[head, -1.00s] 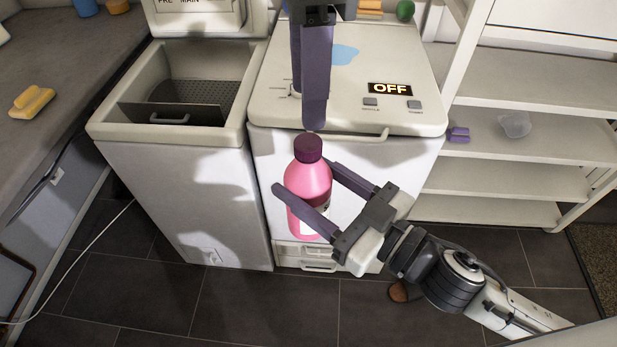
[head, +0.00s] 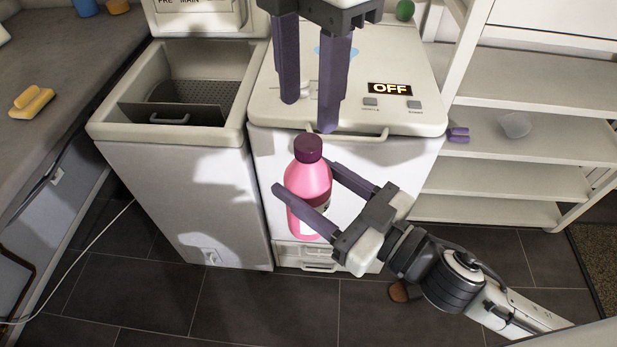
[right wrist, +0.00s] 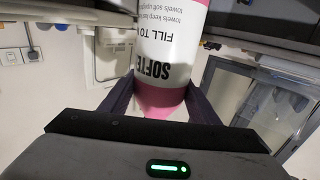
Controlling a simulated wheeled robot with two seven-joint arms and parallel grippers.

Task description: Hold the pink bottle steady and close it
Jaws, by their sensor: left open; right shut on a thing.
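The pink bottle (head: 307,183) is upright in front of the right toploader, with its dark purple cap (head: 308,149) on its neck. From here I cannot tell how tightly the cap sits. My right gripper (head: 307,197) is shut around the bottle's body from the right. The bottle also shows between the fingers in the right wrist view (right wrist: 172,50), with a white label. My left gripper (head: 308,115) is open and empty, fingers pointing down, above and behind the cap and apart from it.
The right toploader (head: 270,115) has a closed lid and a display reading OFF (head: 390,89). The left toploader (head: 120,128) stands open. A counter with a yellow sponge (head: 31,102) is at left, and white shelves (head: 490,165) are at right.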

